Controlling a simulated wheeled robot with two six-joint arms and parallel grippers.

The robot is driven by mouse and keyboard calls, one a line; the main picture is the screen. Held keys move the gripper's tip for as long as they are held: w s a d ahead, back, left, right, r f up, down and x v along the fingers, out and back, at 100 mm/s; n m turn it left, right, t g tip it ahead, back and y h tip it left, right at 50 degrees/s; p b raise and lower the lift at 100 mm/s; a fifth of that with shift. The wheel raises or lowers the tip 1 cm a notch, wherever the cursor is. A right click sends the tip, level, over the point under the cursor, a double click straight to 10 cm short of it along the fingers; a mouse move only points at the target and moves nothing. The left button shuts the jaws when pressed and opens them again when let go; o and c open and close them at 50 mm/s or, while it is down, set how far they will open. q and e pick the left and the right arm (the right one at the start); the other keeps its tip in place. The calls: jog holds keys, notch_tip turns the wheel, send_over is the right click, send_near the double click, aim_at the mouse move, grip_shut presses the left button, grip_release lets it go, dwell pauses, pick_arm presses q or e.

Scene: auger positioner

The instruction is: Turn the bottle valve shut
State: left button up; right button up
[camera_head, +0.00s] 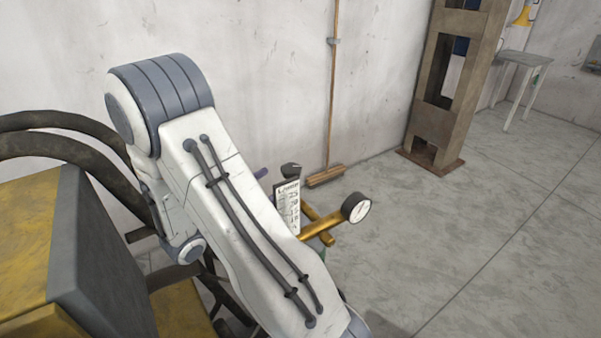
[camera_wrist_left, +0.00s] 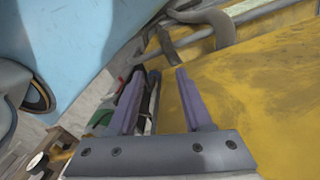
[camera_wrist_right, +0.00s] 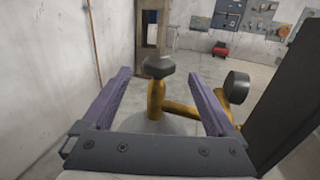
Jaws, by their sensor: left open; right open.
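The bottle valve has a dark knob (camera_head: 290,169) on a brass body (camera_head: 322,226), with a round white-faced gauge (camera_head: 356,207) to its right. In the right wrist view the valve knob (camera_wrist_right: 159,67) appears between the open fingers of my right gripper (camera_wrist_right: 159,74), beyond the finger bases; contact is not visible. The grey bottle top (camera_wrist_right: 160,126) shows below it. In the head view only a purple finger part (camera_head: 262,173) shows left of the knob; my white arm hides most of the bottle. My left gripper (camera_wrist_left: 160,72) is open and empty beside a yellow surface.
A white printed tag (camera_head: 289,205) hangs by the valve. A yellow and dark block (camera_head: 80,240) with thick hoses (camera_head: 60,135) stands at left. A rusty column (camera_head: 448,85) stands farther back. Open floor lies to the right.

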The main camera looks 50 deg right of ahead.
aim_at(296, 164)
jog(key=d+p, duration=0.2)
jog(key=d, duration=0.7)
jog(key=shift+p, duration=0.4)
jog(key=shift+d, duration=0.6)
jog(key=c, duration=1.4)
jog(key=shift+o, duration=0.2)
